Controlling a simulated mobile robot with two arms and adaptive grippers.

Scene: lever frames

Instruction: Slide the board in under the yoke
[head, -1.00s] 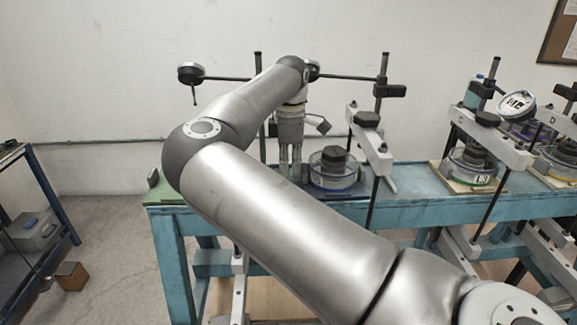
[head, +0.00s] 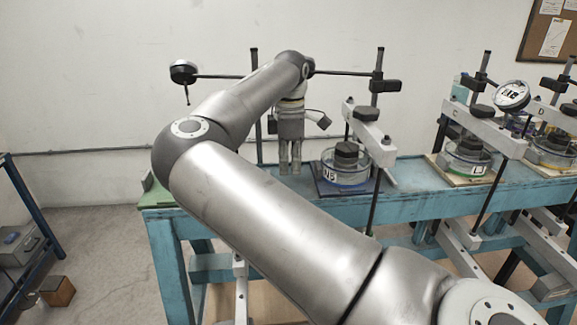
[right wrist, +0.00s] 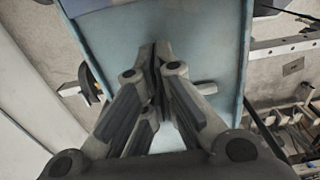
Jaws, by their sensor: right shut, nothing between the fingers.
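The board (head: 328,191) is a dark blue plate on the blue bench. A clear round dish (head: 345,175) with a dark block on top and a white label stands on it. The yoke (head: 371,138) is a pale crossbeam with a dark knob, set above and to the right; the dish is still mostly left of the beam. My right gripper (head: 290,168) is shut and empty, fingers pointing down, just left of the board with a narrow gap in the head view. Its closed fingers (right wrist: 153,55) also show in the right wrist view. My left gripper is out of view.
To the right stand similar stations with a dish (head: 467,163) under a beam. The blue bench (head: 430,205) has free top between stations. My right arm hides part of its front.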

